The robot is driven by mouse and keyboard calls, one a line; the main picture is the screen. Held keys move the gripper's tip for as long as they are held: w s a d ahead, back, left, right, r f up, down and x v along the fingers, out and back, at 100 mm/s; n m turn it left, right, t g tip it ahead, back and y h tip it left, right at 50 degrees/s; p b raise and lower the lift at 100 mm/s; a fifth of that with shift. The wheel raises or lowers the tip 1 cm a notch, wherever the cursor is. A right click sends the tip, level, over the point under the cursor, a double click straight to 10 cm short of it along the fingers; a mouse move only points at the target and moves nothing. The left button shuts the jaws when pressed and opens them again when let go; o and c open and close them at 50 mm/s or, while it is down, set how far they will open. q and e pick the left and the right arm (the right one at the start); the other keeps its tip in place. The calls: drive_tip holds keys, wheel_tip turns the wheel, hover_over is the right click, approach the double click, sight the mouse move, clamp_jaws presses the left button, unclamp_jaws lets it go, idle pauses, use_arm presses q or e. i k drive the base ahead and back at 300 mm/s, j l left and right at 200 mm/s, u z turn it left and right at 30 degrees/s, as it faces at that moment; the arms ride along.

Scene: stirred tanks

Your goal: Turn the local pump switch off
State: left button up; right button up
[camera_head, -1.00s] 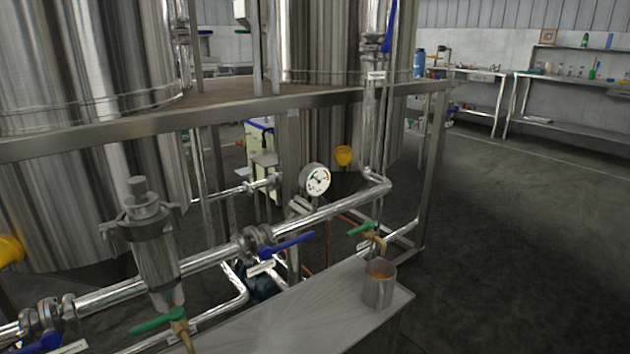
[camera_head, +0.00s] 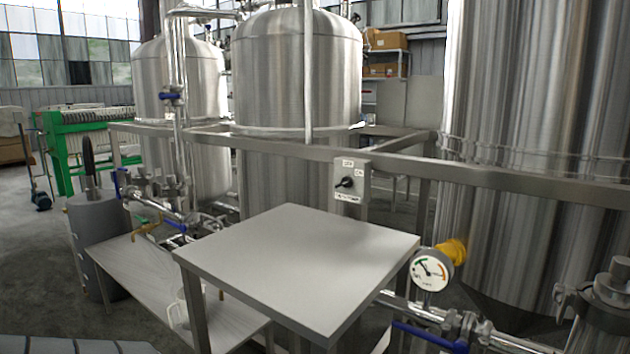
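The pump switch (camera_head: 345,182) is a black knob on a small grey box. The box is fixed to the steel frame rail, right of the picture's middle, beyond the grey table. Small white labels sit above, to the right of and below the knob; the upper ones seem to read OFF and ON. The knob is too small to tell for sure which label it points to. Neither of my grippers is in view.
A grey table (camera_head: 300,262) stands in front of the switch box. A steel frame rail (camera_head: 530,182) crosses the view. A pressure gauge (camera_head: 432,270) and a blue-handled valve (camera_head: 430,337) are at the lower right. Large steel tanks (camera_head: 297,80) stand behind. Open floor shows at left.

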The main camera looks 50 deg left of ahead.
sight(346, 182)
drive_tip(key=u, duration=1.45)
